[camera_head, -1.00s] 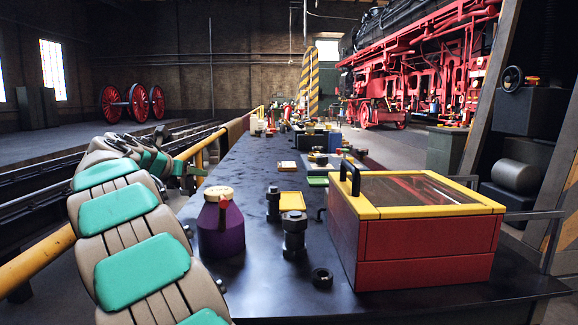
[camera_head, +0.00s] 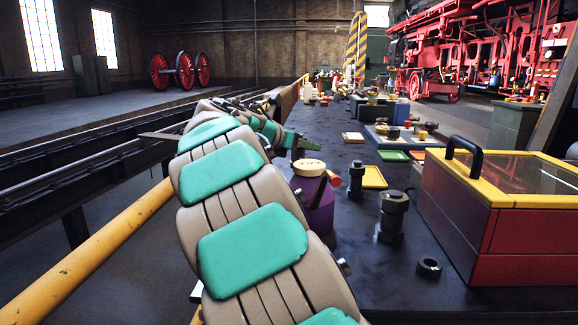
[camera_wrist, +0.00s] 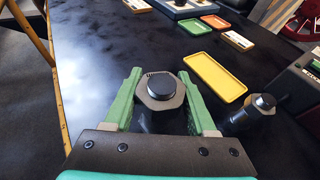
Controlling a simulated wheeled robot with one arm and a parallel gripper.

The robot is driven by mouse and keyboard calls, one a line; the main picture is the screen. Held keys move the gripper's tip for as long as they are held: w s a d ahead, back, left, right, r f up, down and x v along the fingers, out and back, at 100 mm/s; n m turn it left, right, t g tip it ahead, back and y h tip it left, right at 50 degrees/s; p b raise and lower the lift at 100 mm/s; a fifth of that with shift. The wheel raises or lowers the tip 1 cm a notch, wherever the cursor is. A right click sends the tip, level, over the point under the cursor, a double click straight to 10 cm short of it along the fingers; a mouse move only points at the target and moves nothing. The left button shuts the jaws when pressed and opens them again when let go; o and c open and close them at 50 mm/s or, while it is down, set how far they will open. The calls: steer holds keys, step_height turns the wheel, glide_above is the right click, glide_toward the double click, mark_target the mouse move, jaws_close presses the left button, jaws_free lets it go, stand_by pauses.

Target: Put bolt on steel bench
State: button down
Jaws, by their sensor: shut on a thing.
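The bolt (camera_wrist: 159,92), with a dark round top and a pale hex collar, sits between the green fingers of my gripper (camera_wrist: 160,77) in the wrist view. My gripper is shut on it. In the head view, my gripper (camera_head: 304,144) is over the left side of the long dark metal bench (camera_head: 330,262), beyond a purple can. The bench top (camera_wrist: 95,50) also fills much of the wrist view. The bolt's lower end is hidden, so I cannot tell whether it touches the bench.
The purple can (camera_head: 318,212) stands beside my arm. Two other dark bolts (camera_head: 356,180) (camera_head: 391,217), a nut (camera_head: 429,267), a yellow tray (camera_head: 373,178) and a red toolbox (camera_head: 500,225) are to the right. Bare bench top lies left of the tray (camera_wrist: 216,77).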

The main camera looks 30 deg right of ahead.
mark_target(291, 167)
steer(key=a+b, duration=0.1)
steer(key=s+a+b, duration=0.1)
steer(key=a, duration=0.1)
steer(key=a+f+b, duration=0.1)
steer(key=shift+s+a, duration=0.25)
steer(key=shift+a, duration=0.15)
steer(key=shift+s+a+r+b, duration=0.1)
steer(key=shift+s+a+b, duration=0.1)
steer(key=shift+a+b, duration=0.3)
step_height(291, 167, down, 4)
steer(key=b, duration=0.5)
steer(key=shift+r, duration=0.35)
steer(key=shift+c, duration=1)
jaws_free()
steer(key=p+v, duration=0.1)
steer(key=v, duration=1.1)
